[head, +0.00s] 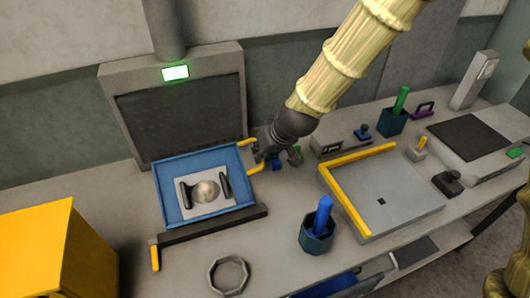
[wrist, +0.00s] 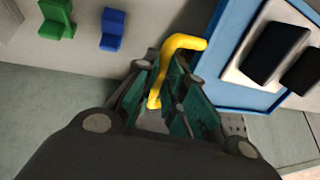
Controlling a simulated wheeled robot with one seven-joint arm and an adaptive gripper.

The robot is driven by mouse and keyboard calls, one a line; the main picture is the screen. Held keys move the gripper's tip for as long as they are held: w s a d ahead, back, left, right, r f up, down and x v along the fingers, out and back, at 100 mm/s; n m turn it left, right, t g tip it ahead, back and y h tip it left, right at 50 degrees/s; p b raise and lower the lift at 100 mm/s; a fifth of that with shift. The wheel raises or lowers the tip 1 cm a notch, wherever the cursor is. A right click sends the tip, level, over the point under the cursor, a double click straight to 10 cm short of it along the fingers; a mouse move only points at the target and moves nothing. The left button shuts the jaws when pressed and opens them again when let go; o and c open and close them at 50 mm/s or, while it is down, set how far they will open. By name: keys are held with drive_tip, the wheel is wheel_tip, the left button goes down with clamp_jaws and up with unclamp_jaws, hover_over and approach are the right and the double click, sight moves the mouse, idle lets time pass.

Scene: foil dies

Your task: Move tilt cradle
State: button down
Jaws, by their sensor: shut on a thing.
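The tilt cradle is a blue-rimmed tray (head: 168,200) at left centre in the head view, sloping above a dark bar (head: 212,225). It carries a pale plate with a round silvery piece (head: 206,191) between two dark grips. A yellow handle (head: 255,168) sticks out from its right side. My gripper (head: 265,155) is at this handle, right of the tray. In the wrist view, my gripper (wrist: 172,105) is shut around the yellow handle (wrist: 180,42), beside the blue rim (wrist: 212,50). The fingers hide part of the handle.
A dark-screened panel (head: 180,115) with a green light stands behind the cradle. A yellow box (head: 70,260) is front left, and a ring (head: 229,275) lies in front. A cup with a blue handle (head: 318,235) and a grey plate with yellow edging (head: 395,200) are to the right.

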drive_tip(key=shift+r, duration=0.1)
drive_tip(key=c, duration=1.5)
unclamp_jaws()
drive_tip(key=v, duration=1.2)
drive_tip(key=shift+s, duration=0.1)
